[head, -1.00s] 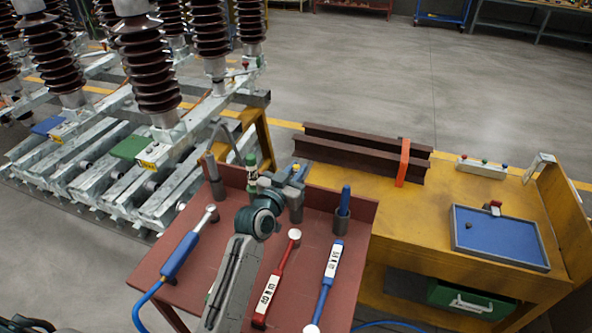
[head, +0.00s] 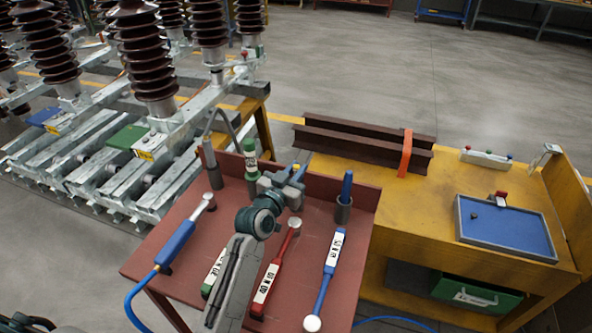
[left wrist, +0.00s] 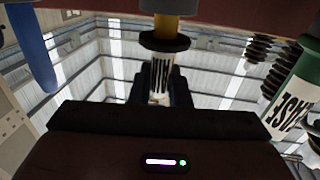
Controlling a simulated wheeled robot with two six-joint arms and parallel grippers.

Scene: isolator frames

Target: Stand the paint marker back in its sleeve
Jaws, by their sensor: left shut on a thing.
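My left gripper (head: 292,180) is shut on the paint marker, above the red cart's back part. In the head view, only the marker's yellow end (head: 297,167) shows above the jaws. The left wrist view looks upside down; there the marker's white label (left wrist: 160,78) shows between the jaws, with a black collar and a yellow section (left wrist: 173,28). A grey sleeve (head: 295,202) stands below the gripper, largely hidden by it. The marker appears upright and in line with the sleeve. How deep it reaches is unclear. My right gripper is not in view.
A green marker (head: 250,158) stands close left of the gripper; a blue marker (head: 347,184) stands in its sleeve to the right. Several long-handled tools lie on the red cart (head: 190,270). A yellow bench (head: 420,215) is on the right.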

